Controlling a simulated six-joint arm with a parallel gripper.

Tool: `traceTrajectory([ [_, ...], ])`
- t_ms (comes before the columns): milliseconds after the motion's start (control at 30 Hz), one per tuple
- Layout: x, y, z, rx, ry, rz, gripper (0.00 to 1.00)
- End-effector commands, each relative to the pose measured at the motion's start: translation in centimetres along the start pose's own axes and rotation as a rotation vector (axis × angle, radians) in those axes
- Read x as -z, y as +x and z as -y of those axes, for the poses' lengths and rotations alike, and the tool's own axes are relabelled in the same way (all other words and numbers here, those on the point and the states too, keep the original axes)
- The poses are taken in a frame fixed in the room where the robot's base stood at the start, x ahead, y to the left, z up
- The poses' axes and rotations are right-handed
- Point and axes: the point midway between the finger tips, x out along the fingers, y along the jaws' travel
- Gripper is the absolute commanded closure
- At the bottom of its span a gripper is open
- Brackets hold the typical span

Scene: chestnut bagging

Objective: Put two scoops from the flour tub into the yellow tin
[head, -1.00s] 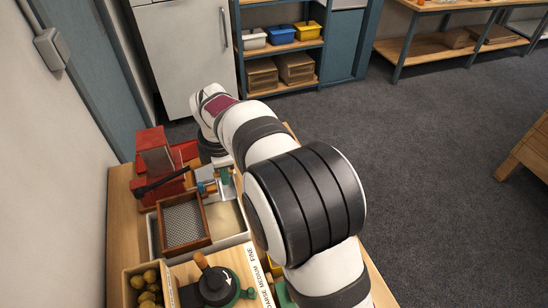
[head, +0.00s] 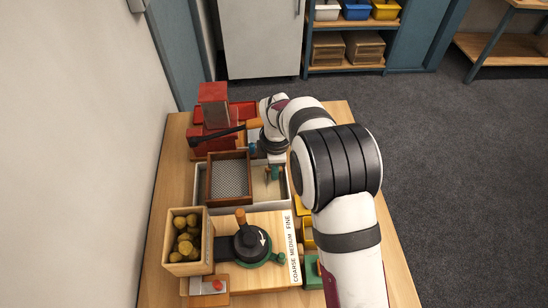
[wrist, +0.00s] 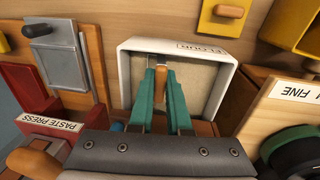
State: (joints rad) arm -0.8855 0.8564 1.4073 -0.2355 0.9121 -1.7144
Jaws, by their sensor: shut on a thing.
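The white flour tub (wrist: 205,46), labelled FLOUR, holds pale flour; a wood-framed sieve (head: 228,180) covers its left part in the head view. My gripper (wrist: 161,74) has its green fingers shut on the wooden handle of the scoop (wrist: 161,78), over the tub. My gripper also shows small over the tub's right part in the head view (head: 271,173). The yellow tin (wrist: 298,25) is cut off at the upper right of the wrist view.
A yellow plate with a wooden knob (wrist: 222,20) lies beside the tin. A red paste press (head: 212,115) stands behind the tub. A mill with a dark top (head: 250,245) and a box of chestnuts (head: 187,240) are at the front. A wall bounds the left.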

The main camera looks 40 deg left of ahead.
Motion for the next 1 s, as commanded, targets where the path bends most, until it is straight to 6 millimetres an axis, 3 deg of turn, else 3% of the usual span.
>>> traceTrajectory([
  [267, 0.0, -0.3, 3.2, 0.042, -0.001, 0.001, 1.0],
  [400, 0.0, -0.4, 2.3, 0.17, 0.004, 0.0, 1.0],
  [1000, 0.1, -7.6, 1.3, 0.164, 0.002, 0.001, 1.0],
])
